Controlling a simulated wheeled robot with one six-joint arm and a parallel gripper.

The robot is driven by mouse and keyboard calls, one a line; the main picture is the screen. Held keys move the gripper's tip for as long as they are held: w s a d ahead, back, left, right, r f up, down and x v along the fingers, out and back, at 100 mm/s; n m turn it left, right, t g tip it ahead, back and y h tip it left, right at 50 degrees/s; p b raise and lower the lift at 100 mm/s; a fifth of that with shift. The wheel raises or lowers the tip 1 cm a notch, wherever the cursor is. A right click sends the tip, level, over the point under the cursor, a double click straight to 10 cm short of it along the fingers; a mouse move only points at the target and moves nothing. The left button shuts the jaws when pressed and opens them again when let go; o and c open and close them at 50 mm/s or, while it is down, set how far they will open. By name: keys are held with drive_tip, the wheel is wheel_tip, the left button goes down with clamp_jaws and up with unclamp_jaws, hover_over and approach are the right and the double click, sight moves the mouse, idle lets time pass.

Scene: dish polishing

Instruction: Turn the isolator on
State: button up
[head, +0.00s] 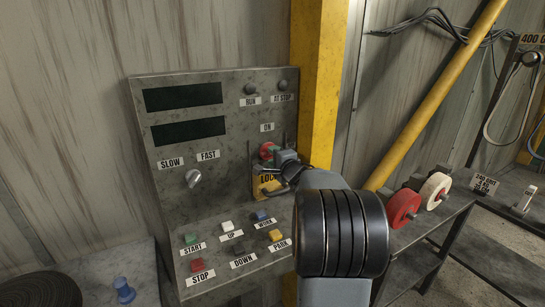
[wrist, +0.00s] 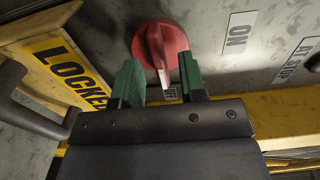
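The isolator is a red rotary knob (head: 266,149) on the upright control panel, below a small ON label (head: 267,127). In the wrist view the knob (wrist: 158,48) has a raised grip bar running up and down the picture, not pointing at the ON label (wrist: 238,34) on its right. My gripper (wrist: 160,82) has green fingers on either side of the near end of the bar, with gaps visible on both sides. It is open and holds nothing. In the head view my gripper (head: 281,160) partly covers the knob.
A yellow LOCKED plate (wrist: 68,72) lies close to the left finger. A yellow post (head: 322,80) stands right of the panel. Push buttons (head: 228,226) fill the sloped lower panel. A bench with red and white wheels (head: 403,208) is on the right.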

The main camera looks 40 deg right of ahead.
drive_tip(key=shift+w, duration=0.5)
drive_tip(key=shift+c, duration=0.3)
